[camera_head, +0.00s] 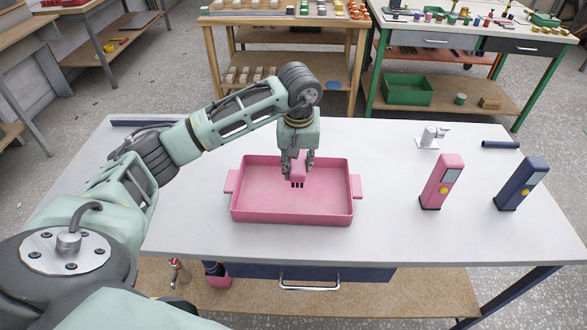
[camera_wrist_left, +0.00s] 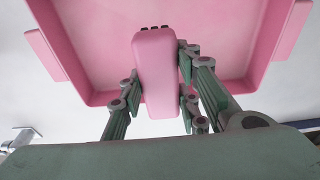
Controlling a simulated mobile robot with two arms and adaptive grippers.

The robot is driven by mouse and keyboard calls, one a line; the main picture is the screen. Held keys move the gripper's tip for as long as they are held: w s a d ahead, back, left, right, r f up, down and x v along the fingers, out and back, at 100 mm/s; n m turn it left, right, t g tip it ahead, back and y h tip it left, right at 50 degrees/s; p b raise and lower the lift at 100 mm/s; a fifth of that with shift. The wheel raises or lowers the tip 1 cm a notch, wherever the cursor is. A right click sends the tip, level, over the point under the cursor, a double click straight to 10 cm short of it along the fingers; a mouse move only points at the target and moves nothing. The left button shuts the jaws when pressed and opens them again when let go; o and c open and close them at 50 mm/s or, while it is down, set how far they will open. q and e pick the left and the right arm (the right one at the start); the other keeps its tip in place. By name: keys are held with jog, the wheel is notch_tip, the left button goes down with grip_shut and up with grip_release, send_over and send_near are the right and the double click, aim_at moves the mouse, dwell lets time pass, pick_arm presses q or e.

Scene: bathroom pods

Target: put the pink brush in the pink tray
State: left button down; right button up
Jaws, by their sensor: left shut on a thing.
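The pink tray (camera_head: 292,212) sits on the white table, with a handle at each side; it also fills the top of the left wrist view (camera_wrist_left: 85,40). My left gripper (camera_head: 298,172) is over the tray and shut on the pink brush (camera_head: 297,182). In the left wrist view the brush (camera_wrist_left: 156,70) is a pink block between the fingers (camera_wrist_left: 160,95), with dark bristles at its far end. The bristles point down toward the tray floor. I cannot tell whether they touch it. My right gripper is not in view.
A pink dispenser (camera_head: 440,183) and a dark blue dispenser (camera_head: 522,184) stand on the table to the right. A grey-white fixture (camera_head: 431,137) and a dark blue bar (camera_head: 500,144) lie behind them. Table space between tray and dispensers is clear.

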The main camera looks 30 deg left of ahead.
pick_arm(q)
jog(key=shift+w+a+f, duration=0.1)
jog(key=shift+a+f, duration=0.35)
jog(key=shift+a, duration=0.25)
notch_tip(320, 180, down, 3)
jog(key=shift+f+p, duration=0.1)
jog(key=shift+p, duration=0.65)
jog(key=shift+f, duration=0.45)
jog(key=shift+f, duration=0.1)
jog(key=c, duration=1.8)
grip_release()
jog(key=o, duration=0.5)
